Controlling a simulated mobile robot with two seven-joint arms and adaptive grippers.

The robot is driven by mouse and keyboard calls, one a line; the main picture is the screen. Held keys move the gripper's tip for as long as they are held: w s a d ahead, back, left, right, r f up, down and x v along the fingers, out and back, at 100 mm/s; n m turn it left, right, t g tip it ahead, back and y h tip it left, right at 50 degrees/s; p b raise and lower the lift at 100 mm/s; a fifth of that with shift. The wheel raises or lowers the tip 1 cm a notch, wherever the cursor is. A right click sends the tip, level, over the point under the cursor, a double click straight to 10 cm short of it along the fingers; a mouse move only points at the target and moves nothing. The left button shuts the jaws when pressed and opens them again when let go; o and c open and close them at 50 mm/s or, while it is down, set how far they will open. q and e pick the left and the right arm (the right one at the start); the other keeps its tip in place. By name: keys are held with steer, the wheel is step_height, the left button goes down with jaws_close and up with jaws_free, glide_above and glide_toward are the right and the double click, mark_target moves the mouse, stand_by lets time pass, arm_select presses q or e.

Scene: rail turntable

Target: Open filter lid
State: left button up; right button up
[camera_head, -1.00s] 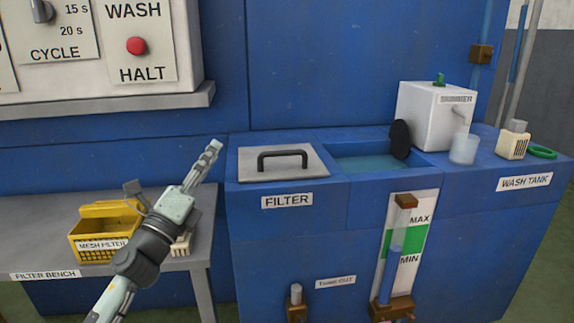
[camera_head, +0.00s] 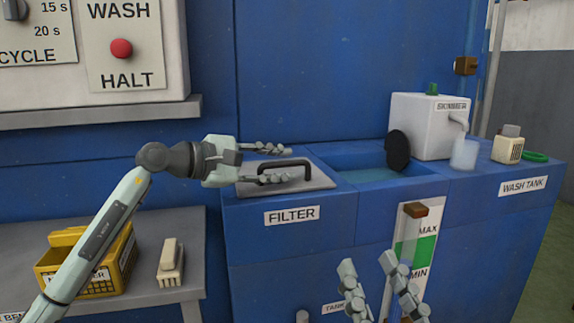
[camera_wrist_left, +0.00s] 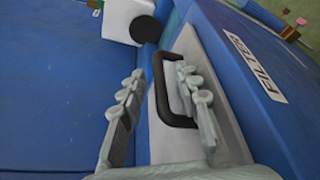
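The filter lid (camera_head: 318,182) is a flat grey plate lying shut on the blue housing above the FILTER label (camera_head: 292,215). Its black arched handle (camera_head: 308,168) stands up from it. My left gripper (camera_head: 288,165) points right over the lid, open, its fingers reaching across the handle and partly hiding it. In the left wrist view the handle (camera_wrist_left: 158,80) shows between and below the open fingers (camera_wrist_left: 160,76); one finger overlaps it. I cannot tell whether they touch. My right gripper (camera_head: 367,262) is open and empty, low in front of the housing.
The open wash tank (camera_head: 375,172) lies right of the lid, with a black disc (camera_head: 398,150) and the white skimmer (camera_head: 425,122). A yellow basket (camera_head: 125,262) and a beige brush-like block (camera_head: 171,262) stand on the bench (camera_head: 188,235) at left. A control panel shelf (camera_head: 100,112) overhangs the bench.

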arm_select(q)
steer(key=shift+x, duration=1)
steer(key=shift+c, duration=0.4)
jaws_close()
